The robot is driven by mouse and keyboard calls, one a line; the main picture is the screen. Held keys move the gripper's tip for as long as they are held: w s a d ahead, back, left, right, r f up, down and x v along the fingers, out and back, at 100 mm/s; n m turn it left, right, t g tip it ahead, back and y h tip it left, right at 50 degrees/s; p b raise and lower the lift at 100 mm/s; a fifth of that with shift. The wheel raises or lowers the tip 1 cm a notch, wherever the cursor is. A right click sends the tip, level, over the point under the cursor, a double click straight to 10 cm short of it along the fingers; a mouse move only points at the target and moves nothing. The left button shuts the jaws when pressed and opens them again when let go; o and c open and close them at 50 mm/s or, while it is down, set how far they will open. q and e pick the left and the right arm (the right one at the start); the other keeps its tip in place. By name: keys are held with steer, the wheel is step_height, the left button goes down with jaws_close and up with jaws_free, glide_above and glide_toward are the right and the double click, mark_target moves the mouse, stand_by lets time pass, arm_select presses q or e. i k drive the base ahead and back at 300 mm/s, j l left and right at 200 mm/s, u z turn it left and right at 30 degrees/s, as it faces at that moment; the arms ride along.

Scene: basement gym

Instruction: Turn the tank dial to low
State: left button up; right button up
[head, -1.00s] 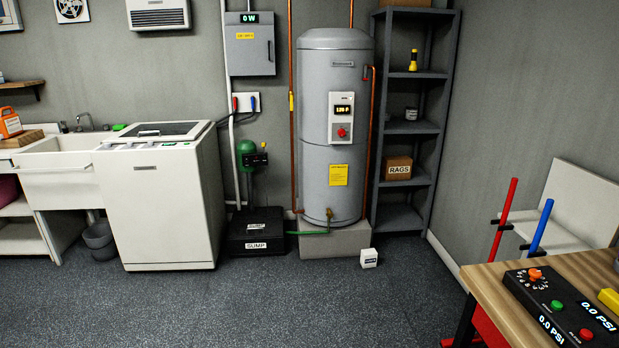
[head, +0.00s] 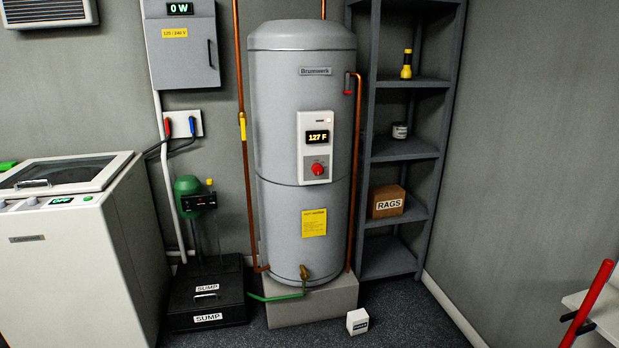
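The tank (head: 275,120) is a tall grey cylinder standing upright on a pale block (head: 330,302) near the middle of the head view. A white control panel (head: 309,125) on its front has a display (head: 317,137) that reads 127 F. Below the display is the red round tank dial (head: 318,169). The dial's pointer and markings are too small to read. Neither of my grippers shows in the head view, and nothing touches the dial.
A black sump box (head: 207,298) with a green pump (head: 188,192) stands left of the tank, beside a white washer (head: 60,265). A dark shelf (head: 405,150) stands to the right. A small white box (head: 357,321) lies on the floor before the block.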

mark_target(317, 169)
steer(key=i+l, duration=0.25)
steer(key=i, duration=0.2)
steer(key=i+l+u, duration=0.1)
steer(key=i+l, duration=0.15)
steer(key=i, duration=0.25)
steer(key=i+l+u, duration=0.1)
steer(key=i+l, duration=0.2)
steer(key=i, duration=0.15)
